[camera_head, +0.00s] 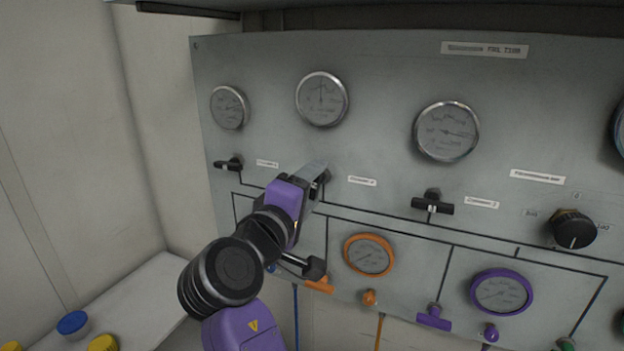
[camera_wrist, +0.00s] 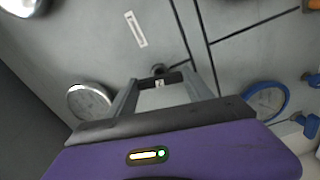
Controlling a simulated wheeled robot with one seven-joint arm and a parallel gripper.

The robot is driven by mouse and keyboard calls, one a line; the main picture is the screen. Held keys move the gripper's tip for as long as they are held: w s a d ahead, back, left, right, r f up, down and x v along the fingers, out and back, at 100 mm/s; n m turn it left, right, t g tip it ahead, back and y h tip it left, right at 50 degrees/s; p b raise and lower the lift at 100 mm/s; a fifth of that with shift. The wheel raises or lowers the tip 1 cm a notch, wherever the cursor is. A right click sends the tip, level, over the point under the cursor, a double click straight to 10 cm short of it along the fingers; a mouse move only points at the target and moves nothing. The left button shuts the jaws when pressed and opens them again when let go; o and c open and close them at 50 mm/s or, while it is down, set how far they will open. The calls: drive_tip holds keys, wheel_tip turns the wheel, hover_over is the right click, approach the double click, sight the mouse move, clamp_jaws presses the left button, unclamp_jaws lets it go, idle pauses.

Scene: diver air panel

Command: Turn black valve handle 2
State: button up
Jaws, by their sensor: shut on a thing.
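Black valve handle 2 (camera_wrist: 158,70) is the second black handle from the left on the grey panel in the head view, below the second gauge. There it is mostly hidden by my gripper (camera_head: 318,176), which reaches up to it from the lower left. In the wrist view my two fingers (camera_wrist: 160,88) stand on either side of the handle, with its dark stem and a small white mark showing between them. My gripper is shut on this handle. The handle's exact angle is hard to make out.
Other black handles sit left (camera_head: 229,164) and right (camera_head: 432,203) of it. A black knob (camera_head: 573,229) is at the far right. Below are an orange gauge (camera_head: 369,255), a purple gauge (camera_head: 502,292) and coloured handles. A white ledge (camera_head: 130,305) with blue and yellow caps lies lower left.

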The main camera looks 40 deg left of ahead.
drive_tip(key=shift+n, duration=0.3)
drive_tip(key=o, duration=1.4)
drive_tip(key=shift+c, duration=0.2)
drive_tip(key=shift+s, duration=0.15)
drive_tip(key=b+v, duration=0.2)
drive_tip(key=v, duration=0.5)
drive_tip(key=shift+s, duration=0.3)
